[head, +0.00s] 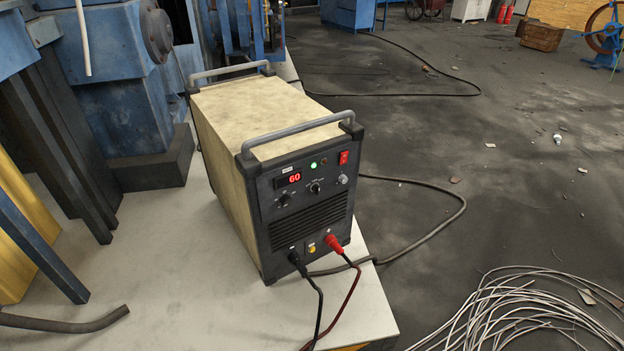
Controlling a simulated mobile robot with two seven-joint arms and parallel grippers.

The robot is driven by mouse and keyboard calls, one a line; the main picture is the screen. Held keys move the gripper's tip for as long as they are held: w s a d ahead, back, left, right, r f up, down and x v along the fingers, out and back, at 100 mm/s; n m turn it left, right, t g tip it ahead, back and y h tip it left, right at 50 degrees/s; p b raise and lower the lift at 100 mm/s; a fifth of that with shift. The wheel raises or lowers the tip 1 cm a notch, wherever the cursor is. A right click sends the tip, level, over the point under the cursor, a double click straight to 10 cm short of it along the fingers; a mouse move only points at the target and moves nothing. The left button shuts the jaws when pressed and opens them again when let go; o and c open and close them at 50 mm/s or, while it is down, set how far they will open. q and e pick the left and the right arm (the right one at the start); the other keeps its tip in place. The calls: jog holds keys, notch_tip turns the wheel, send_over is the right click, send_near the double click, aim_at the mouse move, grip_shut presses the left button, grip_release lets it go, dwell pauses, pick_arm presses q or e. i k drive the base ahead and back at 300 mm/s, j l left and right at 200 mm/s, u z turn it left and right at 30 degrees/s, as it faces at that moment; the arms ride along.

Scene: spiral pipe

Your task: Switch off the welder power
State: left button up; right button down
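The welder (219,120) is a beige box with a dark front panel and two grey top handles. It stands upright on a pale tabletop (150,290), near the table's right edge. Its red power switch (344,157) sits at the upper right of the front panel. The display (294,178) shows a red 60, and a green light (313,165) is lit. A red plug (333,242) and a black plug (294,258) are in the lower front, with cables hanging down. Neither of my grippers is in the head view.
Blue machinery (113,100) stands close on the left of the welder. A dark bent rod (75,325) lies at the table's lower left. Coiled wire (500,318) lies on the floor at the lower right. The tabletop left of the welder's front is clear.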

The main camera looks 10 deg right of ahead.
aim_at(343, 157)
jog(key=i+l, duration=0.25)
jog(key=i, duration=0.15)
jog(key=i+l, duration=0.3)
jog(key=i, duration=0.05)
